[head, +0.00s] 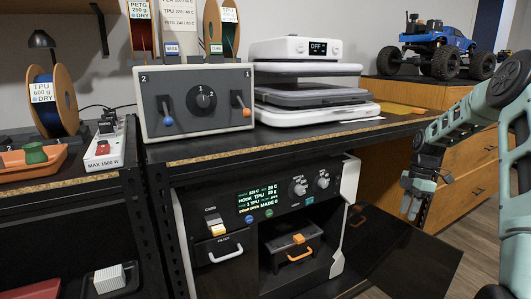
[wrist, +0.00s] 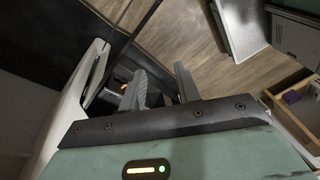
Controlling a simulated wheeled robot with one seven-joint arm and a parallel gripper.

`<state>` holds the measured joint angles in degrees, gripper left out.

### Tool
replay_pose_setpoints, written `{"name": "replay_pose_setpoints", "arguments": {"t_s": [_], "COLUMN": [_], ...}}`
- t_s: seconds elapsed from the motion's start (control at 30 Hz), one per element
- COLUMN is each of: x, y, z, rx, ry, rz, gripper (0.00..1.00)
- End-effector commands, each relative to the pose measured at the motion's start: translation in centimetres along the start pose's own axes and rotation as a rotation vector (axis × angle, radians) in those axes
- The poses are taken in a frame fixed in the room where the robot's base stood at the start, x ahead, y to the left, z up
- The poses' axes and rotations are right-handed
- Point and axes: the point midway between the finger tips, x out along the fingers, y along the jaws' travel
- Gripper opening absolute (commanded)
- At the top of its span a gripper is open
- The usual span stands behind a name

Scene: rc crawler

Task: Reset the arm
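My teal arm (head: 470,125) reaches in from the right in the head view. My gripper (head: 410,208) hangs fingers-down at its end, right of the black machine (head: 255,215) and in front of the wooden drawers. In the wrist view my gripper (wrist: 160,88) shows two grey fingers standing apart, with nothing between them. It is open and empty. The wrist view also shows a pale side panel (wrist: 88,85) close by on the left.
The machine has a lit screen and an open bay with an orange-handled drawer (head: 293,253). A dark open door panel (head: 405,265) extends below my gripper. A white press (head: 310,85), grey control box (head: 195,100) and blue crawler (head: 437,48) stand above. Wooden floor (head: 480,240) is clear at right.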

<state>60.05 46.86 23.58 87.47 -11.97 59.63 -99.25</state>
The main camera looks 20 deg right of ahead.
Motion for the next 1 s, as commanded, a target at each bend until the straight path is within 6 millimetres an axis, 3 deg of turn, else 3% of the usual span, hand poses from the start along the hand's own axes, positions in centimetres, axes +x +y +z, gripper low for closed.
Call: {"name": "replay_pose_setpoints", "arguments": {"t_s": [0.03,0.2,0.4,0.6,0.87,1.0], "x": [-0.4,-0.6,-0.5,0.0,0.8,1.5], "y": [-0.5,-4.1,-11.1,-17.5,-24.1,-27.4], "z": [-3.9,-14.2,-22.9,-27.1,-29.2,-32.8], "rx": [0.044,0.284,0.583,0.83,1.066,0.968], "ry": [-0.038,-0.111,-0.094,-0.003,0.134,0.111], "rz": [0.008,0.091,0.227,0.313,0.35,0.3], "gripper": [0.33,0.33,0.33,0.33,0.33,0.33]}}
